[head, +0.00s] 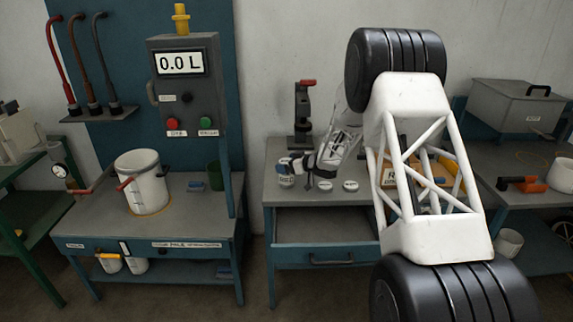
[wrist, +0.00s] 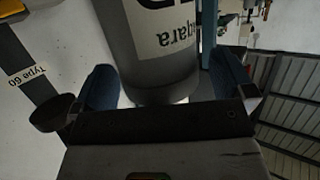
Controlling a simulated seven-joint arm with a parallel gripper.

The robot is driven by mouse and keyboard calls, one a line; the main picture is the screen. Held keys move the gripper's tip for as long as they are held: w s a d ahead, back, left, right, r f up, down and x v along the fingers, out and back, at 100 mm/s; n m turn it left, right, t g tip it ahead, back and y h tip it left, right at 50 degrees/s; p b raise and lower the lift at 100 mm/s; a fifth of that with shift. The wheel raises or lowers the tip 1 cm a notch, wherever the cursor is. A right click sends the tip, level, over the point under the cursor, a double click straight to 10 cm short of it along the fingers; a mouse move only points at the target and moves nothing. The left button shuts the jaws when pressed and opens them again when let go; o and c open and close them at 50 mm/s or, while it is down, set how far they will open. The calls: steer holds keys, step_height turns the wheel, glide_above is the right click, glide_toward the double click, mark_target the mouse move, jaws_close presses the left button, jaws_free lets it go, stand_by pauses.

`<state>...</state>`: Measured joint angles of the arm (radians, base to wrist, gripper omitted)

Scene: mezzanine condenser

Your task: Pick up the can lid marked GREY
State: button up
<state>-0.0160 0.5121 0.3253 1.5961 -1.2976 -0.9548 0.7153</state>
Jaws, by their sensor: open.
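My gripper (head: 298,166) is at the left part of the middle bench, low over its top. In the wrist view its two blue fingers (wrist: 166,82) stand apart, with a grey cylinder (wrist: 160,55) bearing a white label showing between or beyond them; I cannot tell whether they touch it. In the head view, small pale round pieces sit on the bench: one (head: 286,181) just below the gripper, one (head: 325,185) to its right, and one (head: 350,185) farther right. Their markings are too small to read, so I cannot tell which is GREY.
A dark stand with a red top (head: 303,110) rises behind the gripper. My arm hides the bench's right part. On the left bench stands a white pot (head: 140,180) under a "0.0 L" panel (head: 182,64).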

steer(key=shift+w+a+f, duration=0.1)
steer(key=shift+w+a, duration=0.1)
steer(key=shift+a, duration=0.05)
stand_by(0.4)
steer(key=c, duration=1)
steer(key=shift+o, duration=0.2)
steer(key=shift+r, duration=0.9)
steer(key=shift+s+r, duration=0.15)
steer(key=shift+r, duration=0.8)
steer(key=s+d+r, duration=0.1)
steer(key=s+d, duration=0.1)
steer(key=s, duration=1.3)
steer(key=shift+s+d+r, duration=0.15)
steer(key=shift+s+d, duration=0.1)
